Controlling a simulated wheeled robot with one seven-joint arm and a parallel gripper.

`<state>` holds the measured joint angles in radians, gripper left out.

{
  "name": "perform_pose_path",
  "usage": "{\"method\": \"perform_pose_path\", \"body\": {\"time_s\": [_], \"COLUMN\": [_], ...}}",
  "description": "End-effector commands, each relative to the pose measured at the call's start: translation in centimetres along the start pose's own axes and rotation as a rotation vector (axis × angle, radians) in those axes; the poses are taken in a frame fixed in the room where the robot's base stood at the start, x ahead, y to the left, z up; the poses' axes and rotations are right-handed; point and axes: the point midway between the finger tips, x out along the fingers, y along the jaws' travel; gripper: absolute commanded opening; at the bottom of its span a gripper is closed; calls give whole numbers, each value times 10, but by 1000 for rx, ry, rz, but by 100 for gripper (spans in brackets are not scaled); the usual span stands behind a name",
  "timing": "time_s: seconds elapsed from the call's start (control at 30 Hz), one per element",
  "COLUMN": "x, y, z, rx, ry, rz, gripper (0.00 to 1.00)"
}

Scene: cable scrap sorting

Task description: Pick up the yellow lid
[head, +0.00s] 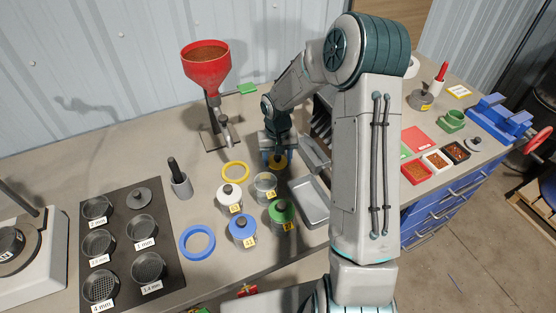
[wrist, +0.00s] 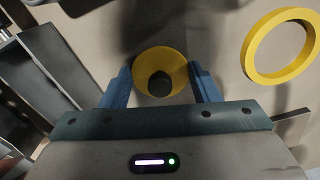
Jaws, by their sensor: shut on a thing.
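The yellow lid (wrist: 145,62) is a round disc with a dark knob (wrist: 160,84) at its middle. In the wrist view it lies between the two blue fingers of my gripper (wrist: 163,84), which are shut on it. In the head view my gripper (head: 278,160) points down, with the yellow lid (head: 278,163) at its fingertips, partly hidden by them. I cannot tell how high the lid is above the table. An open jar (head: 265,188) without a lid stands just in front of my gripper.
Jars with white (head: 229,195), blue (head: 242,229) and green (head: 281,211) lids stand near the open jar. A yellow ring (head: 235,172) and a blue ring (head: 197,243) lie left. A metal tray (head: 309,201) is at right. A red funnel (head: 205,68) stands behind.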

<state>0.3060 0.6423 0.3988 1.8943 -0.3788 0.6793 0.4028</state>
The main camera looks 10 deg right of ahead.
Motion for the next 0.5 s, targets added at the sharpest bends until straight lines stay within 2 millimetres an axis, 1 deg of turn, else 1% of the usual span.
{"method": "perform_pose_path", "body": {"time_s": [0.17,0.27,0.37,0.5], "x": [-3,-9,-20,-43], "y": [0,0,0,1], "z": [0,-1,-1,0], "rx": [0,2,1,2], "ry": [2,2,4,5], "rz": [0,0,1,1], "gripper": [34,34,34,34]}}
